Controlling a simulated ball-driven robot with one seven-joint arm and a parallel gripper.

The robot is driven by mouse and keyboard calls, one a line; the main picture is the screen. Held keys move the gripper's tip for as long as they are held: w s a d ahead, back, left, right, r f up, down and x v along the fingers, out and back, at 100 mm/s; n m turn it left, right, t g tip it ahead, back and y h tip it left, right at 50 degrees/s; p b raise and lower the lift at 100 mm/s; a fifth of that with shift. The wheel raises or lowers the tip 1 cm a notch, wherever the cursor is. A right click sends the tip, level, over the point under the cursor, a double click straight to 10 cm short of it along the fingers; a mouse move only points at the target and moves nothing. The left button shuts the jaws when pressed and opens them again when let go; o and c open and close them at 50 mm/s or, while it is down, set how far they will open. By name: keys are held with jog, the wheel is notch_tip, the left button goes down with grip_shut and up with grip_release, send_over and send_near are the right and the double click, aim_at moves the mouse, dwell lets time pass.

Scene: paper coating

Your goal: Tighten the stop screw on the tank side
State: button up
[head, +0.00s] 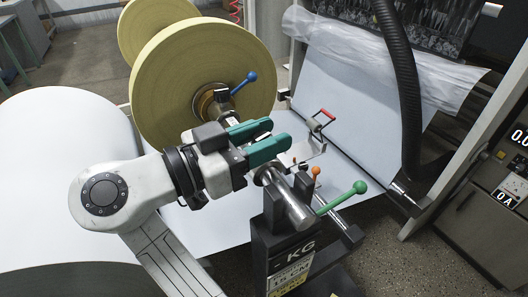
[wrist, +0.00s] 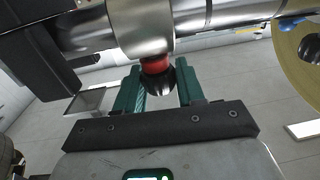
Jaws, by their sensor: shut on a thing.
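My gripper (head: 279,133) has two green fingers and reaches in from the left to the steel shaft (head: 290,205) in the head view. In the wrist view my gripper (wrist: 160,82) has its fingers on either side of a stop screw with a dark rounded head (wrist: 159,84) and a red ring. It is shut on that screw. The screw sits under a thick steel collar (wrist: 144,30) on the shaft. In the head view the screw is hidden by the fingers. I cannot tell how far the screw is turned in.
Close by are a green-knobbed lever (head: 359,188), an orange knob (head: 316,171) and a red-handled part (head: 326,115). A large yellowish paper roll (head: 180,75) with a blue-knobbed lever (head: 251,77) stands behind. A black hose (head: 400,80) hangs at the right.

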jog(key=m+g+h+b, duration=0.2)
jog(key=m+g+b, duration=0.1)
jog(key=g, duration=0.1)
jog(key=shift+a+f, duration=0.1)
jog(key=shift+f, duration=0.05)
jog(key=shift+m+g+h+b, duration=0.5)
jog(key=shift+m+g+b, duration=0.1)
jog(key=shift+g+b, duration=0.25)
jog(key=shift+r, duration=0.2)
jog(key=o, duration=0.9)
jog(key=shift+o, duration=0.2)
jog(key=b+v, duration=0.1)
jog(key=v, duration=0.9)
jog(key=shift+a, duration=0.4)
jog(key=shift+f, duration=0.1)
